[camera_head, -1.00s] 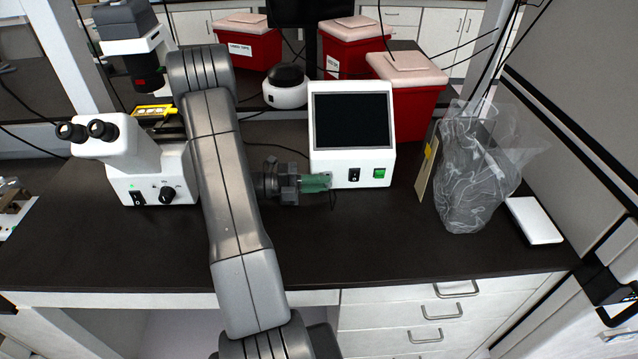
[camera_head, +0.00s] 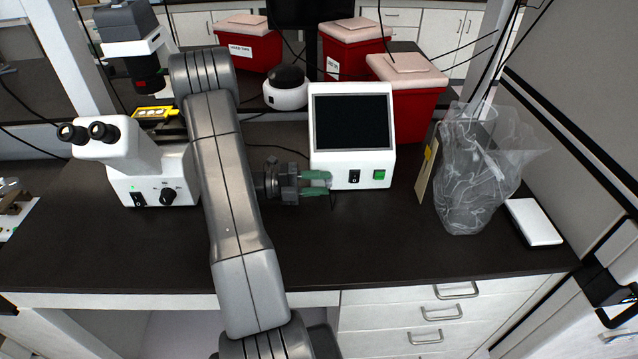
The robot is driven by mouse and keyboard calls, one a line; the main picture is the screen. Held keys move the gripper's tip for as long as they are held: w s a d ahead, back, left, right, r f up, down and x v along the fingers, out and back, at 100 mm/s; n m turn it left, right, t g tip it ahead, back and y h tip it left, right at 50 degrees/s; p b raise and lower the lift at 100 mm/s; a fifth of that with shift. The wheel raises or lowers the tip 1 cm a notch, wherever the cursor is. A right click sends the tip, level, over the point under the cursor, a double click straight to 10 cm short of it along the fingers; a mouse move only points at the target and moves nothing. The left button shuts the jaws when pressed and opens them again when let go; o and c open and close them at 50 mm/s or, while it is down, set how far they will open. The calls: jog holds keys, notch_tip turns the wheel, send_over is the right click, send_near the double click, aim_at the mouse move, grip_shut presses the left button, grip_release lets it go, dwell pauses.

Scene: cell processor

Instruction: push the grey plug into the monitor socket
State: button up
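The white monitor (camera_head: 352,136) stands on the dark bench with its black screen facing me. A black switch and a green button are on its lower front. My gripper (camera_head: 322,183) reaches from the left to the monitor's lower left side. Its two green fingers are spread, one behind the other, with a gap between them. A small pale grey piece, which looks like the grey plug (camera_head: 325,183), shows in the gap against the monitor's side. A thin dark cable hangs down from it. The socket is hidden, and I cannot tell how deep the plug sits.
A white microscope (camera_head: 145,165) stands to the left of my arm. A clear plastic bag (camera_head: 475,175) and a thin upright board (camera_head: 427,168) are right of the monitor. Red bins (camera_head: 410,110) and a round white device (camera_head: 286,92) stand behind. The bench front is clear.

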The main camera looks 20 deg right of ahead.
jog(key=b+v, duration=0.1)
jog(key=v, duration=0.6)
jog(key=shift+w+a+b, duration=0.1)
jog(key=shift+a+b, duration=0.15)
jog(key=shift+b, duration=0.15)
jog(key=shift+c, duration=0.2)
dwell(2.0)
